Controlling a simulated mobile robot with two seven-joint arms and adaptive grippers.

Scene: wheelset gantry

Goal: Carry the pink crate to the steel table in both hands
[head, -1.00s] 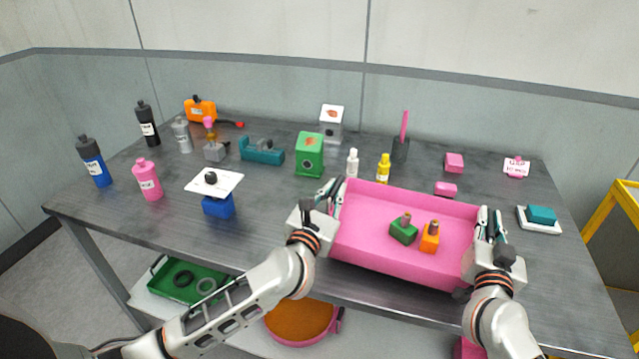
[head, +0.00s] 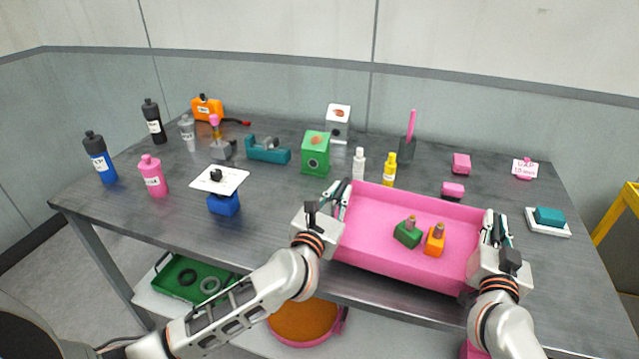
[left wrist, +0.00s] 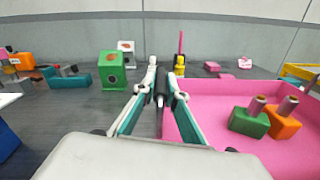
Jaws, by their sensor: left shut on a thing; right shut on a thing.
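The pink crate (head: 385,262) is at the front right part of the steel table (head: 262,190), level, over or on the tabletop; I cannot tell whether its underside touches. It holds a green block (head: 407,237) and an orange block (head: 434,246), each with a brownish knob on top. My left gripper (head: 340,197) is shut on the crate's left wall. My right gripper (head: 490,228) is shut on its right wall. In the left wrist view, the left fingers (left wrist: 160,90) straddle the crate's wall (left wrist: 235,92).
Behind the crate stand a white bottle (head: 359,163), a yellow bottle (head: 389,170) and pink blocks (head: 452,190). A green box (head: 316,153) is behind left. A teal block on a white tray (head: 548,220) lies right. The table's front middle is clear.

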